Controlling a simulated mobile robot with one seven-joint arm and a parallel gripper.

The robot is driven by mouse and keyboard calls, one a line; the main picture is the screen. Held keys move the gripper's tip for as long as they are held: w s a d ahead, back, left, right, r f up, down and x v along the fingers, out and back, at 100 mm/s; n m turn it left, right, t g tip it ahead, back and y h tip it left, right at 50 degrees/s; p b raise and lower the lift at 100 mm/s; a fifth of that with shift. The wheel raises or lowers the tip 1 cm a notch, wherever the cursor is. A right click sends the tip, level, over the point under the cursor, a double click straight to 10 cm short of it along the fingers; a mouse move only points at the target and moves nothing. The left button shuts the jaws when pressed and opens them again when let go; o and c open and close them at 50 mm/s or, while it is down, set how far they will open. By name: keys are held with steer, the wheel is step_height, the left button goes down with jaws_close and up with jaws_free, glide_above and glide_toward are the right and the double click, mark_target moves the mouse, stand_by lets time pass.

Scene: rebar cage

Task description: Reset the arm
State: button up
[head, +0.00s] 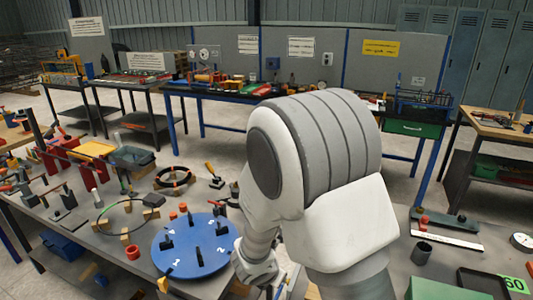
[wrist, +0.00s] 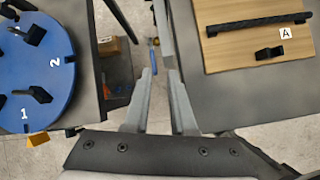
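My gripper (wrist: 161,72) shows in the wrist view with its two grey fingers apart and nothing between them. It points down over the gap between two tables, with the floor below. In the head view my white and grey arm fills the middle and hides much of the bench behind it. My gripper's fingers cannot be made out clearly there.
A blue numbered disc (head: 193,246) with black pegs lies left of my arm; it also shows in the wrist view (wrist: 30,75). A wooden board (wrist: 255,35) with a black ribbed bar (wrist: 257,23) lies on the right table. A green box (head: 440,289) stands front right.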

steer(key=s+d+r+m+h, duration=0.1)
steer(key=s+d+r+m, duration=0.2)
steer(key=d+r+m, duration=0.4)
steer(key=s+d+r+m, duration=0.2)
steer(key=d+r+m, duration=0.4)
steer(key=r, duration=0.4)
steer(key=s+r+m+y, duration=0.2)
steer(key=s+r+m, duration=0.2)
steer(key=s+m, duration=0.3)
steer(key=s+a+r+m+y, duration=0.1)
steer(key=s+r+m, duration=0.3)
steer(key=s+m, duration=0.4)
steer(key=shift+s+a+r+g+y, duration=0.3)
steer(key=shift+s+r+y, duration=0.1)
steer(key=shift+y, duration=0.1)
steer(key=shift+d+m, duration=0.2)
steer(key=shift+m, duration=0.1)
